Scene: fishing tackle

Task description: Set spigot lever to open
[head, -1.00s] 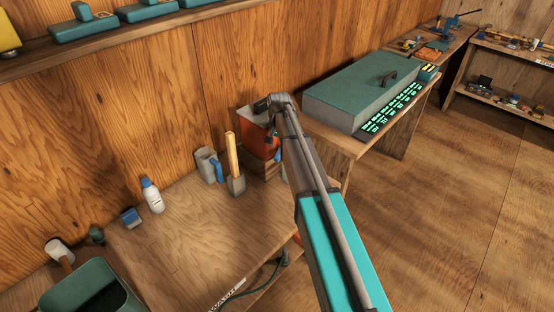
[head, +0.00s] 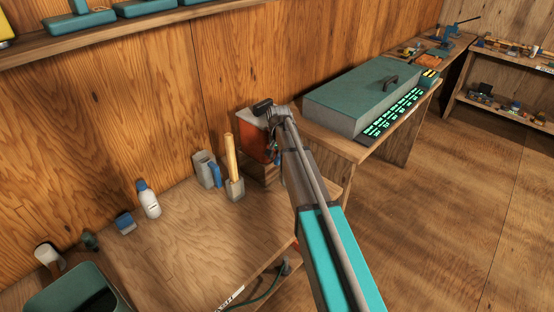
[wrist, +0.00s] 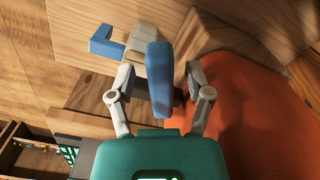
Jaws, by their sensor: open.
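The orange container (head: 252,138) with a pale lid stands on the bench against the wall, partly behind my arm. In the wrist view its orange side (wrist: 255,115) fills the right. The blue spigot lever (wrist: 160,80) stands up in the middle of the wrist view, by a small dark part at the orange side. My gripper (wrist: 159,72) is open, with one grey finger on each side of the lever. I cannot tell whether either finger touches it. In the head view my arm hides most of the gripper and lever.
A grey jug (head: 205,169) with a blue handle and a wooden-handled tool (head: 231,160) stand left of the container. A green-lidded case (head: 355,90) lies to the right. The front bench top is clear.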

